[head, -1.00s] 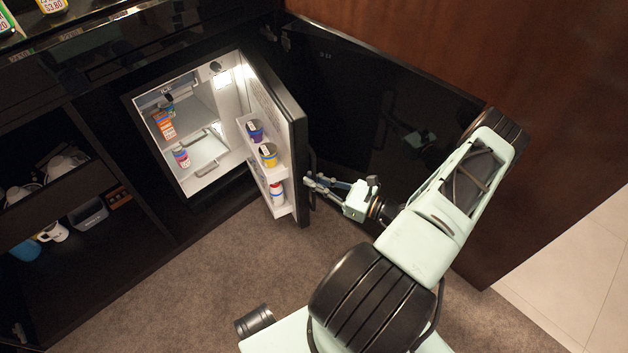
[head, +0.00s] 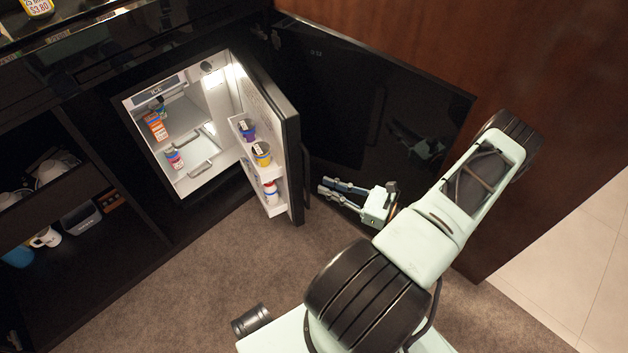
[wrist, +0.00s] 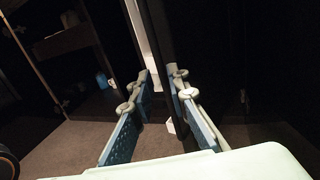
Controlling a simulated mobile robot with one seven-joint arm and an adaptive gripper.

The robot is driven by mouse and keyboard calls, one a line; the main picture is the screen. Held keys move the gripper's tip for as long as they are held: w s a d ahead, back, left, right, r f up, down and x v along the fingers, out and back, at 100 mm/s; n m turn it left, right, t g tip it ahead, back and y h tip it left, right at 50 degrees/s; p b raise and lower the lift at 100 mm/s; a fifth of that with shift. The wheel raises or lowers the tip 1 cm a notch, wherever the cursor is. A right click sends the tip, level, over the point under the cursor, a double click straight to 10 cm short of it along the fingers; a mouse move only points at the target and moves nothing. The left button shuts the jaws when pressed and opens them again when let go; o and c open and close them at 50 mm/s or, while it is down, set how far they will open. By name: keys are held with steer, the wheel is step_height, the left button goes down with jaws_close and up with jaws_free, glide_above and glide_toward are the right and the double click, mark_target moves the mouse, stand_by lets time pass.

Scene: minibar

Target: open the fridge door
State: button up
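The fridge (head: 128,101) in the dark cabinet is open, its lit white inside showing in the head view. Its door (head: 292,165) stands swung well out to the right, with shelves on its inner side. The dark handle (head: 306,182) is on the door's outer face. My gripper (head: 324,187) is just right of the handle, apart from it and empty. In the wrist view my gripper (wrist: 160,85) has its two fingers spread with a gap between them. The door's pale inner edge (wrist: 145,45) shows beyond the fingers.
A dark cabinet panel (head: 350,90) stands open behind the fridge door and my arm. Cups (head: 46,237) sit on open shelves at left. Small containers (head: 262,153) stand in the door shelves. Carpet (head: 200,270) in front is mostly clear.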

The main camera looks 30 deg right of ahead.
steer(key=v, duration=0.5)
steer(key=shift+c, duration=0.4)
